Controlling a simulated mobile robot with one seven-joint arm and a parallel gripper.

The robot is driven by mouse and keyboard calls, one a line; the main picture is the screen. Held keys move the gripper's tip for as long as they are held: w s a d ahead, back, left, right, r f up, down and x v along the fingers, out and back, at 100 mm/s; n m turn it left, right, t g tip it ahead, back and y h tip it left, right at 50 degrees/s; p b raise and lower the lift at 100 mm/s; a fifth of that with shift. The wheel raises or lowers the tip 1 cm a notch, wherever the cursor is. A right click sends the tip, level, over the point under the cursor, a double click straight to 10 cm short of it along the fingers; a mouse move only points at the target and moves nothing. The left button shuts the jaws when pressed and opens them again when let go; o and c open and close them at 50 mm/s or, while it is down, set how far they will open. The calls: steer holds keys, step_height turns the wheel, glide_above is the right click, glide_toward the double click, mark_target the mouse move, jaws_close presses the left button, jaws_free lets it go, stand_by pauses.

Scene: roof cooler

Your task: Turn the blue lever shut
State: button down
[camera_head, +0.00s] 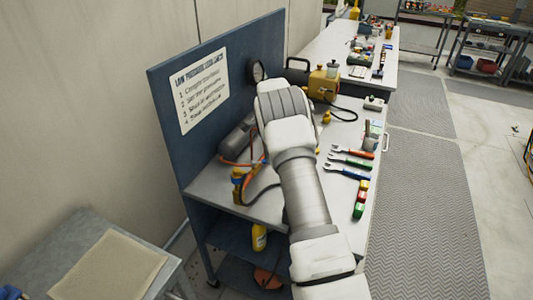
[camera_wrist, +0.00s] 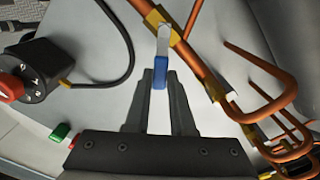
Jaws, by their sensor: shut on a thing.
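The blue lever (camera_wrist: 160,73) is in the upper middle of the wrist view. Its pale metal stem runs up to a brass valve body (camera_wrist: 155,18) on a copper pipe (camera_wrist: 203,68). The lever stands at an angle to the pipe, which slants down to the right. My gripper (camera_wrist: 160,84) is shut on the blue grip, one dark finger on each side near the fingertips. In the head view my arm covers the gripper and the lever.
A black device with a red knob (camera_wrist: 10,88) and a cable is at left in the wrist view. Bent copper pipes (camera_wrist: 270,112) are close on the right.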

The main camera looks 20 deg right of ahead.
steer(key=shift+s+a+m+p, duration=0.1)
steer(key=shift+s+a+m, duration=0.3)
steer(key=shift+m, duration=0.95)
steer(key=shift+s+a+m+p, duration=0.15)
steer(key=shift+s+m, duration=0.55)
steer(key=shift+m, duration=0.7)
steer(key=shift+s+a+m+p, duration=0.1)
steer(key=shift+s+a+m, duration=0.3)
steer(key=shift+m, duration=0.95)
steer(key=shift+s+d, duration=0.1)
steer(key=shift+s, duration=0.1)
steer(key=c, duration=0.8)
jaws_free()
steer(key=shift+o, duration=0.2)
step_height(320, 180, up, 18)
steer(key=p, duration=0.1)
steer(key=shift+f, duration=0.25)
